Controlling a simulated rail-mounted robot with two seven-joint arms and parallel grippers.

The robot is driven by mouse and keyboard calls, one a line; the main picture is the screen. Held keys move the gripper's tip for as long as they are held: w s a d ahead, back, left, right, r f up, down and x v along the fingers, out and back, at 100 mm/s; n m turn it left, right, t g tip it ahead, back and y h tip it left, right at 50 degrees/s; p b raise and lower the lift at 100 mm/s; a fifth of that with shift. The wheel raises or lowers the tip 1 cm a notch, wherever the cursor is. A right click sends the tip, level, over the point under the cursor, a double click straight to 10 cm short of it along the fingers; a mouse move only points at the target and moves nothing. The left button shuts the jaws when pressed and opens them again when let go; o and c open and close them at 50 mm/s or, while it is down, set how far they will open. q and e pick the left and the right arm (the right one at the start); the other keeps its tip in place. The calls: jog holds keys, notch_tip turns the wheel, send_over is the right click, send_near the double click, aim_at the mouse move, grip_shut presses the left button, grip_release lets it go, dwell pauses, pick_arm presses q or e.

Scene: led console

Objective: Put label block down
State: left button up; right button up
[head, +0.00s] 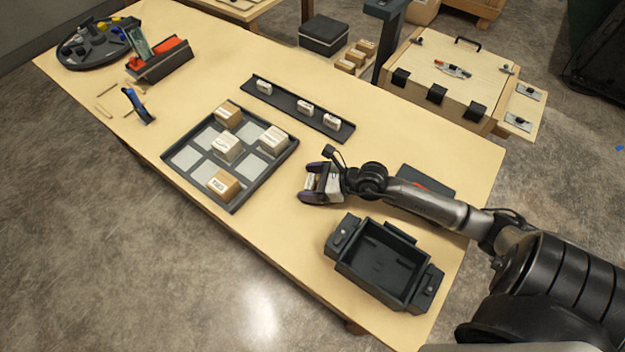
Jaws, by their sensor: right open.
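My right gripper (312,188) is low over the table, just right of the grid tray, with its jaws open. Whether a block lies between or under its fingers cannot be told at this size. A dark grid tray (240,205) with pale cells holds wooden blocks with light or printed faces: one at the back (228,113), one in the middle (227,148), one at the right (273,140) and one at the front (223,184). A dark rail (285,101) behind the tray carries small white blocks (305,107). My left gripper is out of view.
An empty dark bin (380,265) with side boxes stands at the table's front right. A flat dark item with red (428,183) lies behind my right forearm. A blue-and-black tool (138,106), an orange-and-dark stand (160,62) and a round dark tray (92,46) are at left.

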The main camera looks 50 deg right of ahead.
jog(key=shift+r, duration=0.2)
jog(key=p+v, duration=0.1)
jog(key=v, duration=1)
jog(key=shift+s+d, duration=0.1)
jog(key=shift+s, duration=0.15)
jog(key=shift+s+d+r, duration=0.1)
jog(key=shift+s, duration=0.1)
jog(key=c, duration=0.6)
